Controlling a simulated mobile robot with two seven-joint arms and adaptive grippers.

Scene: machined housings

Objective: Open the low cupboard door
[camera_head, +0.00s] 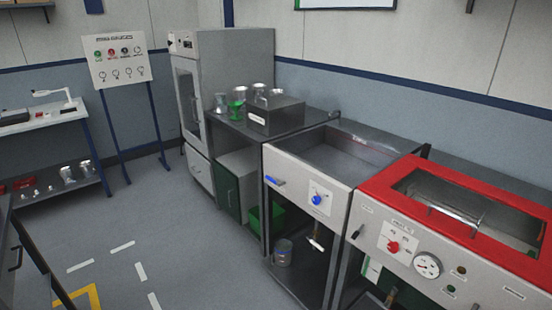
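A low cupboard (238,161) with a pale grey body stands under the dark bench, to the right of the tall grey cabinet. Its dark green door (227,193) faces the open floor on the left and looks closed. The handle is too small to make out. Neither of my grippers is in view.
A green crate (257,222) sits right of the cupboard. The dark bench (222,128) carries a grey box (276,116) and metal parts. A grey sink unit (300,176) and a red-topped machine (388,181) stand to the right. The floor (195,240) before the cupboard is clear.

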